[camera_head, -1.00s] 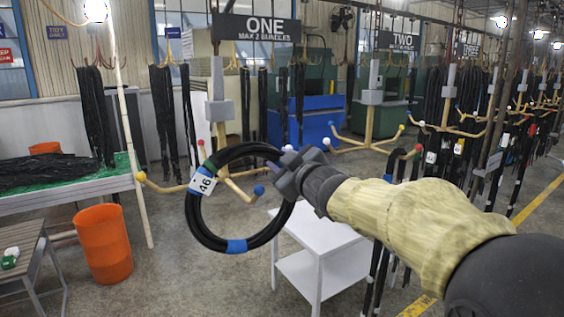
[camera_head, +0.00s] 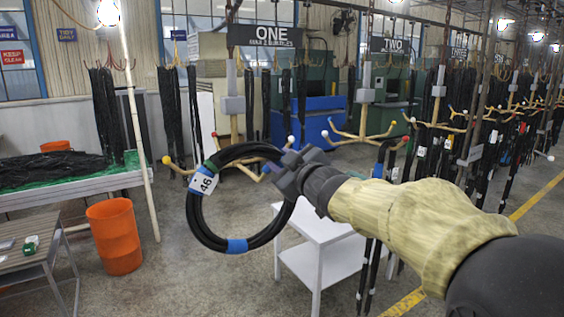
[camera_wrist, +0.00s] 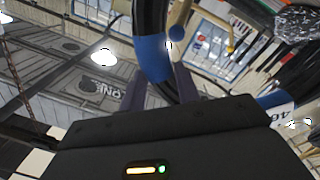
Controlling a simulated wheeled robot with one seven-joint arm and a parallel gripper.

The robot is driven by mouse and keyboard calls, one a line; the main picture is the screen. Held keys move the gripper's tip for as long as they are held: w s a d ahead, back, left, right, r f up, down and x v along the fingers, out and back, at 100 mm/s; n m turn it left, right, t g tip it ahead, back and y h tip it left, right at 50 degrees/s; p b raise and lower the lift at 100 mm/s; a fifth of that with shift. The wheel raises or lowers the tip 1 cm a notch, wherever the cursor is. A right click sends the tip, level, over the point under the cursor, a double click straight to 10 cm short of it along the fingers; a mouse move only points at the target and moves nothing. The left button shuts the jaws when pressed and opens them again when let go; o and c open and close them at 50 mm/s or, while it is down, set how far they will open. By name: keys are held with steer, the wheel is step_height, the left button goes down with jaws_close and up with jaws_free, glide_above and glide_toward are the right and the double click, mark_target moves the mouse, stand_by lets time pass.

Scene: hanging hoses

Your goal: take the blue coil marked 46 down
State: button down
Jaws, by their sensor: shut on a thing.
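The black coil (camera_head: 197,222) with blue tape bands and a white tag reading 46 hangs from my gripper (camera_head: 287,172) in the head view. A green band shows at its upper left. My gripper is shut on the coil's upper right side. In the wrist view the coil (camera_wrist: 152,52) rises between the fingers (camera_wrist: 160,88), with a blue band at the grip and the tag at the right edge. Behind the coil in the head view is the rack under sign ONE (camera_head: 264,36), with pale ball-tipped arms; whether the coil touches them is hard to tell.
A white two-shelf table (camera_head: 318,236) stands below and behind the coil. An orange bin (camera_head: 115,237) and a wooden bench (camera_head: 28,250) are at left. More racks with hanging black hoses extend right. Open floor lies between bin and white table.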

steer(key=shift+s+f, duration=0.4)
steer(key=shift+s, duration=0.35)
steer(key=s+d+f+m+h, duration=0.2)
steer(key=d+f, duration=0.3)
steer(key=f, duration=1.3)
steer(key=s+d+f+m+t+h, duration=0.1)
steer(key=d+f, duration=0.5)
steer(key=f, duration=1.3)
steer(key=s+d+f+m+t+h, duration=0.1)
steer(key=s+d+f+h, duration=0.3)
steer(key=f, duration=1.5)
steer(key=shift+s+d+m+h, duration=0.15)
steer(key=shift+d+m+h, duration=0.8)
steer(key=shift+d, duration=0.3)
steer(key=shift+r, duration=0.1)
